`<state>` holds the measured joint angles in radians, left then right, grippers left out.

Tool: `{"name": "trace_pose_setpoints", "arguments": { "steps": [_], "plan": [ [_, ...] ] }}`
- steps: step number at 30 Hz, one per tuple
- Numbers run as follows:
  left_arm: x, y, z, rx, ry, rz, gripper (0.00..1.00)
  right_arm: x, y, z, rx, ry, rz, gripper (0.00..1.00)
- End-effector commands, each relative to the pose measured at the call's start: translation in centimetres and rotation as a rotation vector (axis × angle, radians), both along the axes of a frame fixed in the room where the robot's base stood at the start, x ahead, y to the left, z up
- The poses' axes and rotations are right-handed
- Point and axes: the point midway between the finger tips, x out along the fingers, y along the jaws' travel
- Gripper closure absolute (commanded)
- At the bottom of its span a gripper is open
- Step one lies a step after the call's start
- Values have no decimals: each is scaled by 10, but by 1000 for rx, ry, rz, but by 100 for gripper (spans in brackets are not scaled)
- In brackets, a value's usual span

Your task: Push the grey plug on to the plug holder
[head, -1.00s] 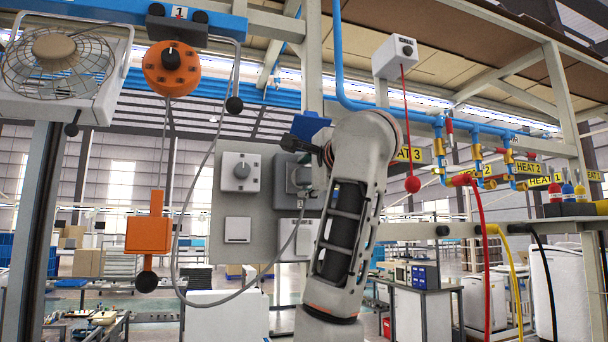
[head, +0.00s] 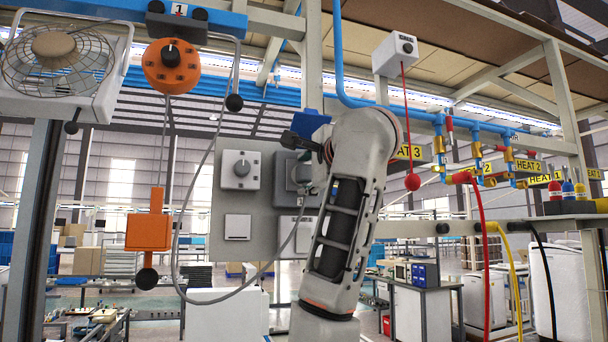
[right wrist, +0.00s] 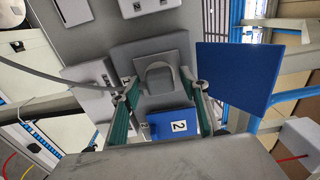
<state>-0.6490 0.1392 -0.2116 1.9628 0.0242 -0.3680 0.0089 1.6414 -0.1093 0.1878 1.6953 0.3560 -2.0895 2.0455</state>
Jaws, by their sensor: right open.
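The grey rounded plug (right wrist: 160,78) sits against a square grey box, the plug holder (right wrist: 122,56), on the wall panel. Whether it is fully seated cannot be told. My right gripper (right wrist: 160,90) is open, its green-padded fingers on either side of the plug with gaps visible. In the head view my right gripper (head: 303,148) is at the panel's right side, and my own arm hides part of the holder. A grey cable (right wrist: 45,86) runs in behind one finger; its end is hidden. My left gripper is not in view.
A blue plate (right wrist: 240,75) stands out close beside one finger. The grey panel (head: 262,195) carries other boxes. An orange pendant (head: 148,232) and red cord (head: 408,110) hang to either side.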

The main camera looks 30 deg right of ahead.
Motion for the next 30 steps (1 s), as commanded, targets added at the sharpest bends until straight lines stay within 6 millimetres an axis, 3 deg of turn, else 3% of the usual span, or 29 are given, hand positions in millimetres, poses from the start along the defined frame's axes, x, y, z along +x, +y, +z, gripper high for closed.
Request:
{"name": "trace_pose_setpoints", "arguments": {
  "steps": [9,14,15,30],
  "plan": [
    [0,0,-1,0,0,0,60,0,0,0,-1,1,0,56],
    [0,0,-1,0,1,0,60,0,0,0,0,1,0,97],
    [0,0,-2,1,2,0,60,0,0,0,0,1,0,100],
    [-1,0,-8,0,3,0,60,-13,4,0,1,-2,2,100]
  ]
}}
